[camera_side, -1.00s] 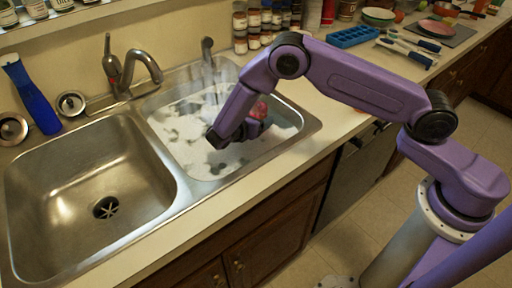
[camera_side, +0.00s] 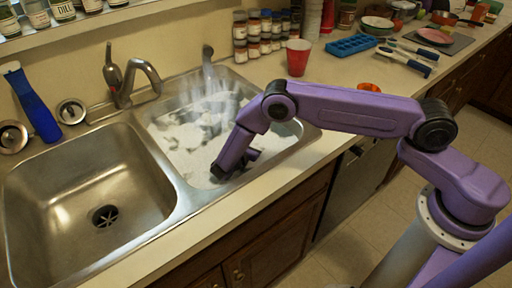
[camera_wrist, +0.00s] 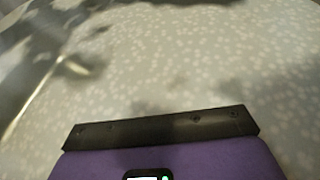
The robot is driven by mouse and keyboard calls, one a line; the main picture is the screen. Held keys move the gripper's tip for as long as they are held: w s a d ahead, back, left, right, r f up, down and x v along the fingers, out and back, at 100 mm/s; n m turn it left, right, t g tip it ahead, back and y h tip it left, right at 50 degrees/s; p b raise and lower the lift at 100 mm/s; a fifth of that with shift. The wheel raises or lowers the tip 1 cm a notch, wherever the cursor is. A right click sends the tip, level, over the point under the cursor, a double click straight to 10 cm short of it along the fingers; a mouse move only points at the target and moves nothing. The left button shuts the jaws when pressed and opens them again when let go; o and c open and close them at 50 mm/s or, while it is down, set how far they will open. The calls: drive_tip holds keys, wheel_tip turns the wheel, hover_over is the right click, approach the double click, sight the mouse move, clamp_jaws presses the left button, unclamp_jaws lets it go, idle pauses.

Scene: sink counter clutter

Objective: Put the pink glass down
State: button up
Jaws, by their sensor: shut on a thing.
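My gripper (camera_side: 236,166) is low in the right basin (camera_side: 172,185), close to the suds and water near the basin's front right. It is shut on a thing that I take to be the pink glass. The glass itself cannot be made out now; my arm and gripper cover that spot in the side view. The wrist view shows the dark edge of my gripper's mount (camera_wrist: 160,128) above pale speckled suds (camera_wrist: 200,70); no fingertips or glass show there.
The left basin (camera_side: 95,185) is empty. A red cup (camera_side: 298,58) stands on the counter behind the right basin, near several stacked jars (camera_side: 265,35). An orange bowl (camera_side: 369,87) is behind my arm. The faucet (camera_side: 130,75) stands behind the basins.

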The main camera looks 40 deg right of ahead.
drive_tip(key=shift+f, duration=0.55)
drive_tip(key=o, duration=1.2)
drive_tip(key=shift+c, duration=0.2)
drive_tip(key=shift+r, duration=0.3)
drive_tip(key=v, duration=0.3)
drive_tip(key=shift+a+r, duration=0.15)
drive_tip(key=shift+r, duration=0.35)
wheel_tip(320, 180, up, 7)
